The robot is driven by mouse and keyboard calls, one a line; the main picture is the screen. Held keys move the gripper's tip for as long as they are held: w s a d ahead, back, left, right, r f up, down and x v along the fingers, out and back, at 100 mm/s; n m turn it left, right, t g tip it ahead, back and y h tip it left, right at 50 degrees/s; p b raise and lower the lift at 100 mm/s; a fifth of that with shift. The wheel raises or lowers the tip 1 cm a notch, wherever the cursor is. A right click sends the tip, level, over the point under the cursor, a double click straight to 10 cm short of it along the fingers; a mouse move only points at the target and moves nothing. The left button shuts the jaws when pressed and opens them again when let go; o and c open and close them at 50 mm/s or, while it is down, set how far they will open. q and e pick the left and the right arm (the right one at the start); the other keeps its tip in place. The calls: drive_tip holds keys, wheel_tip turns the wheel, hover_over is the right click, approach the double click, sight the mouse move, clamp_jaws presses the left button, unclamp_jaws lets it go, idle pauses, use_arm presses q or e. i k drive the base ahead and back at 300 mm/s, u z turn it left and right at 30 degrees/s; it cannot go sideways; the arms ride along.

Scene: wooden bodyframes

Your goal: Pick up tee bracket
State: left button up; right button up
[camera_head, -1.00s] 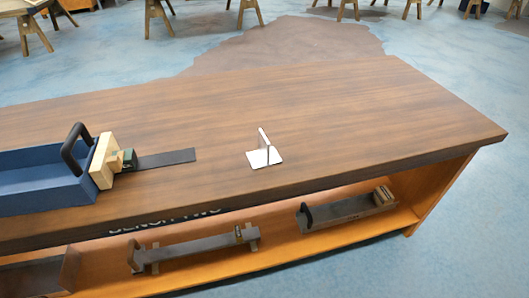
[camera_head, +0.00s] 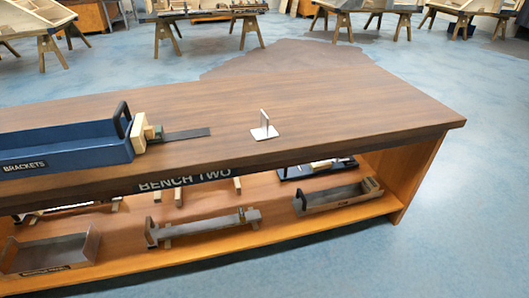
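The tee bracket (camera_head: 265,131) is a small light-metal piece with a flat base plate and an upright plate. It stands alone on the brown wooden bench top (camera_head: 350,110), right of the middle of the bench, near its front edge. Nothing touches it. Neither my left gripper nor my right gripper is in view.
A blue tray labelled BRACKETS (camera_head: 60,153) with a black handle stands on the bench's left, beside wooden blocks (camera_head: 139,132) and a flat dark strip (camera_head: 187,134). The lower shelf (camera_head: 275,223) holds grey trays. Bench top around the bracket is clear. Sawhorses stand behind.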

sight(266, 131)
drive_tip(key=u, duration=3.95)
drive_tip(key=i, duration=0.1)
drive_tip(key=z, duration=3)
drive_tip(key=i, duration=1.05)
drive_tip(key=z, duration=0.25)
